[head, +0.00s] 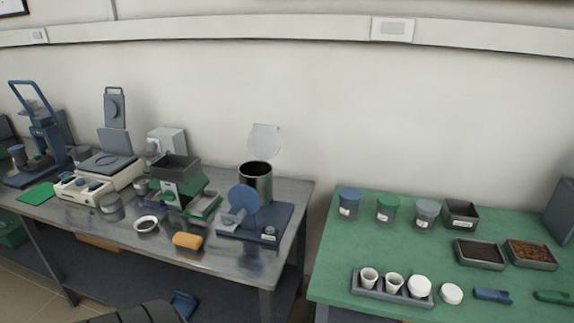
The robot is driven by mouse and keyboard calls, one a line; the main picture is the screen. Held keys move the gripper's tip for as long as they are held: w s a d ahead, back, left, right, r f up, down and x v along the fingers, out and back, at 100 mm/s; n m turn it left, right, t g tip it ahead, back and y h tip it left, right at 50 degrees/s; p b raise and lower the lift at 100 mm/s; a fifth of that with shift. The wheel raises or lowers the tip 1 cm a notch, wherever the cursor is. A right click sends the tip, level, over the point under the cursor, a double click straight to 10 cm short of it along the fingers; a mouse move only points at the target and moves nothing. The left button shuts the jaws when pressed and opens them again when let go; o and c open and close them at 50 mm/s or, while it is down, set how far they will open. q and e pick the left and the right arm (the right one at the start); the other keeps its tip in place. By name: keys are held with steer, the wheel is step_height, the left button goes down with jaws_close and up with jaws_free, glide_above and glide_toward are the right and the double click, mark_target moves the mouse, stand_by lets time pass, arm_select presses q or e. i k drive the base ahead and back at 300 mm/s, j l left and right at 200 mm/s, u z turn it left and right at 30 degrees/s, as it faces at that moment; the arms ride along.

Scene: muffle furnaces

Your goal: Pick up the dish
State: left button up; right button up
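A small white dish (146,225) with dark contents sits upright on the metal table (110,238), near its front edge. It lies left of a yellow-orange block (187,241) and in front of a green-and-grey machine (176,180). Nothing touches or covers it. Neither of my grippers can be made out in the head view. A dark ribbed shape shows at the bottom edge, and I cannot tell what it is.
Grey round containers (111,207) stand behind the dish to the left. A blue stand with a metal cylinder (257,183) is to the right. A separate green table (345,255) holds lidded jars, trays and a rack with white cups (369,278). A gap separates the tables.

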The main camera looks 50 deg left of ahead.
mark_target(146, 224)
steer(key=u, duration=1.85)
